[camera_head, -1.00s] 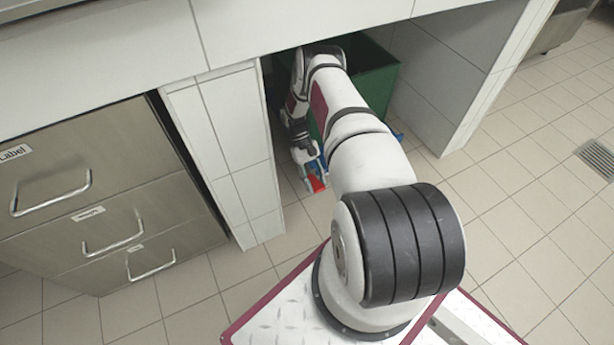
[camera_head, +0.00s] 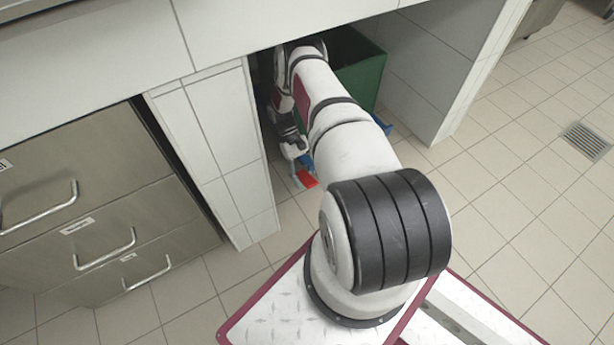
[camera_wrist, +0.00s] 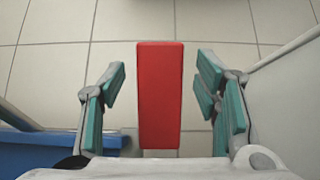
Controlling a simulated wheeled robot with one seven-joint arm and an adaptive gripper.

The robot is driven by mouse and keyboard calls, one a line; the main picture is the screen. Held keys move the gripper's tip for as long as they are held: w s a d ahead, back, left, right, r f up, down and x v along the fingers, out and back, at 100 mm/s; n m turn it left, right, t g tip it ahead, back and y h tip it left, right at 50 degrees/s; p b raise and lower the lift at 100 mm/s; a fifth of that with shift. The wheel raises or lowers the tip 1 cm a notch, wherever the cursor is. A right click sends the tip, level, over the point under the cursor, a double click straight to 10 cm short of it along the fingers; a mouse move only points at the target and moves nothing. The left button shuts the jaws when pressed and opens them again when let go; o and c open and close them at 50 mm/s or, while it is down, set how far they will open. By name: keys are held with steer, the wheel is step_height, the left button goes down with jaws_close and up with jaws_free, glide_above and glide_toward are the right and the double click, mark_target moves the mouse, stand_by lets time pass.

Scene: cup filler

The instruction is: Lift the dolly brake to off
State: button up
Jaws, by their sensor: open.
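The dolly brake is a red pedal (camera_wrist: 160,95), upright in the middle of the wrist view. In the head view it is a small red patch (camera_head: 306,179) low in the recess under the counter. My gripper (camera_wrist: 160,92) is open, with one teal-padded finger on each side of the pedal and a visible gap to both. In the head view my gripper (camera_head: 297,160) is beside the red pedal, partly hidden by my arm. The blue dolly (camera_wrist: 45,155) shows at the lower left of the wrist view. A green bin (camera_head: 357,78) stands in the recess, partly behind my arm.
A tiled pillar (camera_head: 215,145) stands close left of my arm, and a tiled wall (camera_head: 430,65) bounds the recess at right. Metal drawers (camera_head: 90,190) with handles are at the left. The tiled floor (camera_head: 520,230) at right is clear, with a drain grate (camera_head: 587,140).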

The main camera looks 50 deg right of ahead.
steer(key=shift+r, duration=0.1)
steer(key=v, duration=1.2)
steer(key=shift+s, duration=0.1)
